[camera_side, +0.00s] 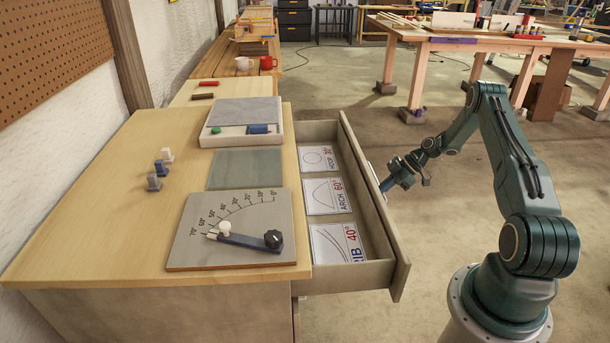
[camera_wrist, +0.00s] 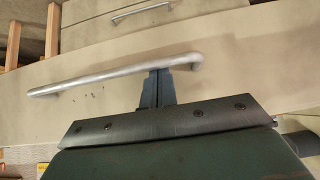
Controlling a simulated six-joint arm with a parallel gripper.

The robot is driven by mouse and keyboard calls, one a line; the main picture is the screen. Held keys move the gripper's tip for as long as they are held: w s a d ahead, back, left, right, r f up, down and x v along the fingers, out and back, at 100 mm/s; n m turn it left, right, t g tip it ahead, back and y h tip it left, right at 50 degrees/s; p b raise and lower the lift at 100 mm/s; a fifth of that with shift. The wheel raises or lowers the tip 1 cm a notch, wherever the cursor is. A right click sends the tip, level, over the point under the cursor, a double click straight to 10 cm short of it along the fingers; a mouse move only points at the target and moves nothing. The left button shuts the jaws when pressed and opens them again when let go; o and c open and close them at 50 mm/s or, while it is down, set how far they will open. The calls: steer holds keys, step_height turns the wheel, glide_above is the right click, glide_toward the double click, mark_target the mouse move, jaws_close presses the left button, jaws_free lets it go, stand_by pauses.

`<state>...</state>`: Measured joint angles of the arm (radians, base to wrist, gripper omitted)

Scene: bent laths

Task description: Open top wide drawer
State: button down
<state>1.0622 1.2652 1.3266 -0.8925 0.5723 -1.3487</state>
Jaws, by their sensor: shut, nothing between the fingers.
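The top wide drawer (camera_side: 401,253) stands pulled out from the wooden cabinet in the side view. Its inside shows several white cards, marked HOOP (camera_side: 320,159), ARCH (camera_side: 326,196) and RIB (camera_side: 338,243). My gripper (camera_side: 386,187) is in front of the drawer's front panel, close to its handle (camera_side: 369,168). In the wrist view the silver bar handle (camera_wrist: 110,76) runs across the drawer front, and my gripper (camera_wrist: 159,76) is shut with its fingertips at the bar's right part. Nothing shows between the fingers, and I cannot tell whether they touch the bar.
On the cabinet top (camera_side: 100,225) are an angle board (camera_side: 210,250) with a dark lever, a grey-topped box (camera_side: 243,112), and small grey blocks (camera_side: 155,182). Another handle (camera_wrist: 140,12) shows in the wrist view. The floor around my arm is clear.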

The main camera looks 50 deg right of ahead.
steer(key=shift+r, duration=0.1)
step_height(320, 180, up, 9)
steer(key=s+d, duration=0.1)
steer(key=shift+s+d, duration=0.2)
steer(key=shift+s, duration=0.05)
stand_by(0.3)
steer(key=shift+r, duration=0.1)
